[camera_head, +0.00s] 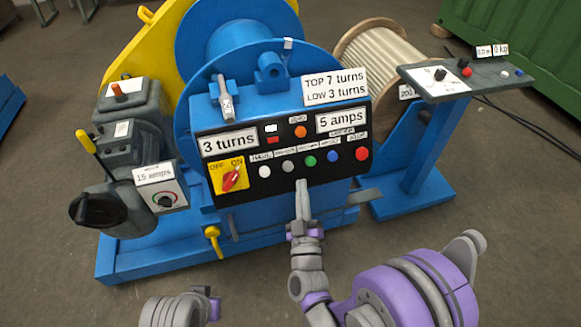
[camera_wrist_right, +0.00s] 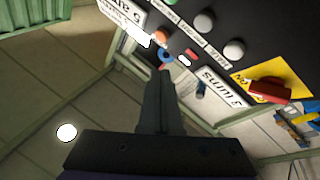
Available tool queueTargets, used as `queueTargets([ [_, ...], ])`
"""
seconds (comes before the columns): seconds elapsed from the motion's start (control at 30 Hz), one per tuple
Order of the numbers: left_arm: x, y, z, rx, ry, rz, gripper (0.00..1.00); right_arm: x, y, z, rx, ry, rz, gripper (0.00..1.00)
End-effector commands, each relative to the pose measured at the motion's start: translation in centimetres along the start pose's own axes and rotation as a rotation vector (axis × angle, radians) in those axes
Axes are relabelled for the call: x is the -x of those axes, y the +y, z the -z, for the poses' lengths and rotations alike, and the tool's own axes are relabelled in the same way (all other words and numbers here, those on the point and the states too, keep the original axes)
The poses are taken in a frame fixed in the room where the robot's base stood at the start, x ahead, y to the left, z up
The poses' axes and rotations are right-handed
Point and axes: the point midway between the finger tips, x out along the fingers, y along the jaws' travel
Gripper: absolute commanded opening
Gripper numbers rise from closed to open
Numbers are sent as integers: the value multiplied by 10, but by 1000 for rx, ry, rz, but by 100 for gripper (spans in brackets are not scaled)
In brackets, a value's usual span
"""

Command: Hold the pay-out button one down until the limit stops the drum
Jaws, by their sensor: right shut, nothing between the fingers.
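The black control panel (camera_head: 275,187) on the blue winch carries a row of buttons: white (camera_head: 264,172), grey (camera_head: 288,167), green (camera_head: 310,160), blue (camera_head: 333,156) and red (camera_head: 362,153). Their small labels are hard to read, so I cannot tell surely which is pay-out button one. My right gripper (camera_head: 302,184) is shut and empty, its tip at the panel's lower edge, below the grey and green buttons; contact is unclear. Its fingers (camera_wrist_right: 160,92) also show in the right wrist view, with two pale buttons (camera_wrist_right: 204,20) ahead. The drum (camera_head: 238,42) stands behind.
A red switch (camera_head: 233,179) sits on a yellow OFF/ON plate. Signs read "3 turns" (camera_head: 229,143), "5 amps" (camera_head: 343,120) and "TOP 7 turns, LOW 3 turns" (camera_head: 335,86). A rope reel (camera_head: 375,62) and small console (camera_head: 466,82) stand right.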

Motion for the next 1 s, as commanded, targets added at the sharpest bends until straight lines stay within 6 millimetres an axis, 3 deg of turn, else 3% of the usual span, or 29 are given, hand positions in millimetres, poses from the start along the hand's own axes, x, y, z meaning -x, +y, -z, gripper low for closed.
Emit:
queueTargets([
  [0.17, -2, 0, -1, 0, -1, 0, 0, -6, -5, -5, 0, 0, 1, 0],
  [0.7, -18, 0, -4, 0, -5, 0, 0, -54, -40, -41, 0, -1, 1, 0],
  [1.0, -20, 0, -5, 0, -5, 0, 0, -62, -45, -45, 0, -1, 1, 0],
])
